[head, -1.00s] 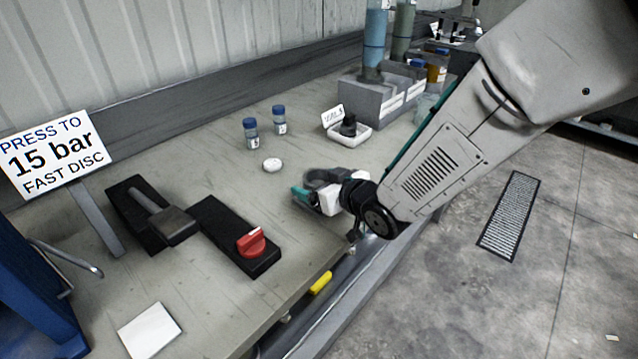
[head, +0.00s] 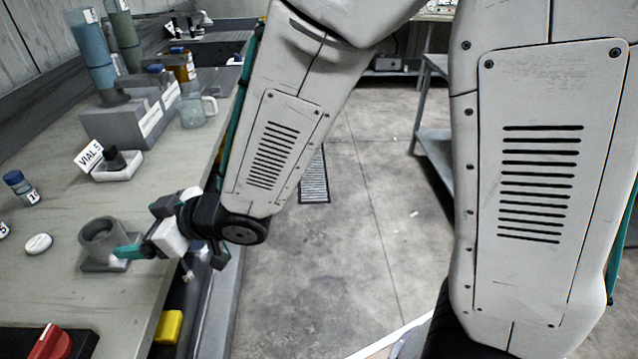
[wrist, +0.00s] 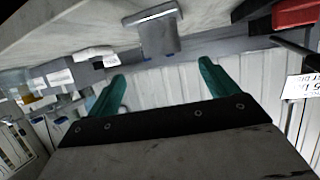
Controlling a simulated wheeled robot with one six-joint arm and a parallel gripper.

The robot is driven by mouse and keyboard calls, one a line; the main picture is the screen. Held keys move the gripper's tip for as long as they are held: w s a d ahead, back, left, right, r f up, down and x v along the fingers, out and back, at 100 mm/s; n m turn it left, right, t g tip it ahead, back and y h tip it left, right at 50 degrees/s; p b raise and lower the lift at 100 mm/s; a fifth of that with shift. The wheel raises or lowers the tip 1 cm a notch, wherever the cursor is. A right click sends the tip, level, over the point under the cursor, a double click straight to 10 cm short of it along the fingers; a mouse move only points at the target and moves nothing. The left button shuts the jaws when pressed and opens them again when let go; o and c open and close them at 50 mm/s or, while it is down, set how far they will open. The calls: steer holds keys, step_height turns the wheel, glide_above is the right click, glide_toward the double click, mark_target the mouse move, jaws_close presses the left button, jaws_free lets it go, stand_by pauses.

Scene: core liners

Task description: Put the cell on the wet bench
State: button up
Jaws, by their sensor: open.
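A grey open-topped round cup on a flat square foot (head: 100,243) stands upright near the bench's front edge; it may be the cell, but no label shows. My gripper (head: 143,232) is open at bench height, just right of the cup, with its teal fingers pointing towards it. In the wrist view, the grey piece (wrist: 158,36) is beyond the open fingers (wrist: 160,92), and nothing is between them. A dark sink-like section (head: 212,50) lies at the bench's far end; I cannot tell whether it is the wet bench.
A white tray (head: 122,172) with a black-knobbed piece and a vial sign stands behind the cup. Farther back are grey blocks with tall tubes and a clear mug (head: 193,111). Open floor (head: 360,200) lies right of the bench.

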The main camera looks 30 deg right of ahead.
steer(key=w+d+r+m+h, duration=0.1)
steer(key=d+r+m+h, duration=0.3)
steer(key=d, duration=0.7)
steer(key=w+d+r+m+h, duration=0.15)
steer(key=d+h, duration=0.35)
steer(key=d, duration=0.6)
steer(key=s+d+r+m+g+h, duration=0.1)
steer(key=s+d+m+g, duration=0.1)
steer(key=s+d, duration=0.2)
steer(key=s+d+r+m+g, duration=0.1)
steer(key=s+d, duration=0.4)
steer(key=s, duration=0.6)
steer(key=s+d+r+m+g+h, duration=0.1)
steer(key=s+d+r+m+g, duration=0.1)
steer(key=s, duration=0.5)
steer(key=shift+s+d+r+m+g+h, duration=0.35)
steer(key=shift+d+g, duration=0.45)
steer(key=shift+d, duration=0.4)
